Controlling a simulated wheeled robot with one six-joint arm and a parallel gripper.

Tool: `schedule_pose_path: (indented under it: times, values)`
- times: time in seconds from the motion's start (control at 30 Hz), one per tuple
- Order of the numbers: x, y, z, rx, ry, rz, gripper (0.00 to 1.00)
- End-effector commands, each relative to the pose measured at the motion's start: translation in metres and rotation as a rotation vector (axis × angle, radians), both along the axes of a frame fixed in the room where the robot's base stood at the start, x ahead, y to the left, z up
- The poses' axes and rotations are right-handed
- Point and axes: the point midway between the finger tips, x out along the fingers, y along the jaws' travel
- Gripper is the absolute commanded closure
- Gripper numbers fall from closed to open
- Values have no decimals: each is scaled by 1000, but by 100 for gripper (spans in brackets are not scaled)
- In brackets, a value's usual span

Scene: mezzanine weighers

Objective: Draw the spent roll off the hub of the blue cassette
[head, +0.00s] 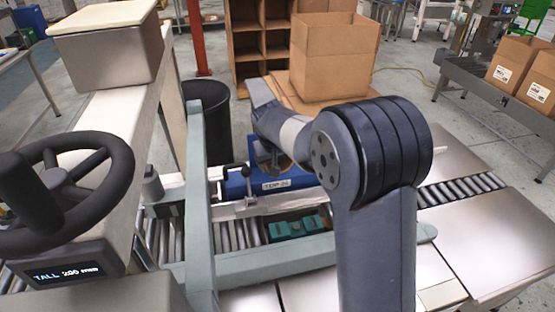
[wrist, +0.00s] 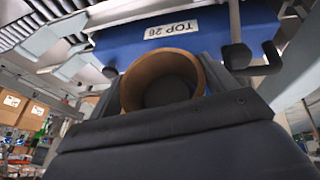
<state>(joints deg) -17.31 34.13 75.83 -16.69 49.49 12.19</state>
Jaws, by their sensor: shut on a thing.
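The blue cassette (head: 240,186) sits in the middle of the head view, with a white label on its front. It fills the top of the wrist view (wrist: 130,48), where the label reads "TOP 26". The spent roll is a brown cardboard ring (wrist: 190,64) in front of the cassette, its round open end facing the wrist camera and its inside dark. My gripper (wrist: 162,84) is shut on the roll, one dark finger on each side. The hub cannot be made out, so I cannot tell how much of it the roll surrounds. In the head view my arm mostly hides the gripper.
A black-knobbed lever (head: 246,172) stands at the cassette's front. Grey-green frame rails (head: 270,262) enclose rollers and teal blocks (head: 296,228). A black handwheel (head: 118,155) is at left. A cardboard box (head: 335,60) stands behind. Steel plates (head: 490,245) lie at right.

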Motion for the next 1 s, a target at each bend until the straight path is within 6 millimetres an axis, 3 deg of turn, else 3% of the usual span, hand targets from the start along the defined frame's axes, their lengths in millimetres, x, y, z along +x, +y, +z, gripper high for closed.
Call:
schedule_pose_path:
  times: [0.6,1.0]
  values:
    - [-30,-6,-1,0,-1,0,43]
    - [-38,-8,0,0,-1,0,43]
